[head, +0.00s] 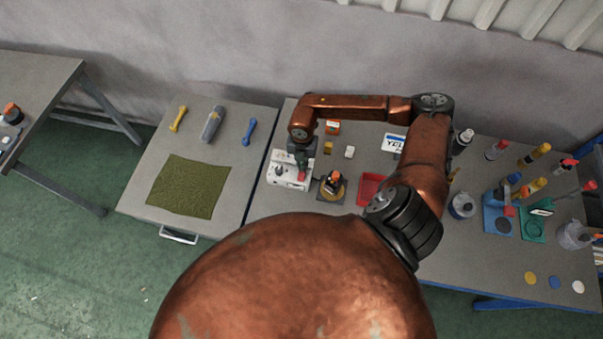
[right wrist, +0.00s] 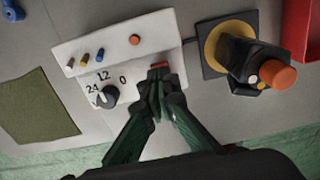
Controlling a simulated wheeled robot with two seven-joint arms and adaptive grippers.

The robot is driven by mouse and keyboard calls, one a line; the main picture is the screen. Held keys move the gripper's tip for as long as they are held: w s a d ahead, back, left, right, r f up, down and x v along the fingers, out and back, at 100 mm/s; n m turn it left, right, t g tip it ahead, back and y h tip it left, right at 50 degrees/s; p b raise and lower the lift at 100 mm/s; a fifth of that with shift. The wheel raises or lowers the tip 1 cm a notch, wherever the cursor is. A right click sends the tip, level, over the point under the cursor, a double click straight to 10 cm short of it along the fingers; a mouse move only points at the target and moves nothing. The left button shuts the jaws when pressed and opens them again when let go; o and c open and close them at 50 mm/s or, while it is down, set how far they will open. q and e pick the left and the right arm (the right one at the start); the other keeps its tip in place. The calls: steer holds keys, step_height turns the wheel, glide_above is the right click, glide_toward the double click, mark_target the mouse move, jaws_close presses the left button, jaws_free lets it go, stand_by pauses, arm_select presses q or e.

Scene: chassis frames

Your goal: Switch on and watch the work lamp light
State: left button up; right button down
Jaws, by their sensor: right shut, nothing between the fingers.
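The white control box (right wrist: 120,50) carries a black knob (right wrist: 107,96) with marks 24, 12 and 0, an orange round piece (right wrist: 134,40) and several small posts. It also shows in the head view (head: 289,181). My right gripper (right wrist: 160,80) is shut and empty, its fingertips at a red switch (right wrist: 159,65) on the box; whether they touch cannot be told. In the head view the right gripper (head: 300,168) hangs over the box. A dark device with an orange cap (right wrist: 279,77) stands on a yellow disc; I cannot tell whether any lamp is lit. My left gripper is not in view.
A red tray (head: 371,188) lies right of the box. A green mat (head: 188,187) lies on the left table below a grey cylinder (head: 211,124). Several bottles stand at the right, near a blue holder (head: 497,219). My right arm hides part of the table.

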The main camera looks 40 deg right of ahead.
steer(key=shift+f+b, duration=0.85)
steer(key=shift+f, duration=0.3)
stand_by(0.4)
steer(key=shift+r, duration=0.1)
steer(key=shift+r+p, duration=2.1)
steer(key=shift+r, duration=1.35)
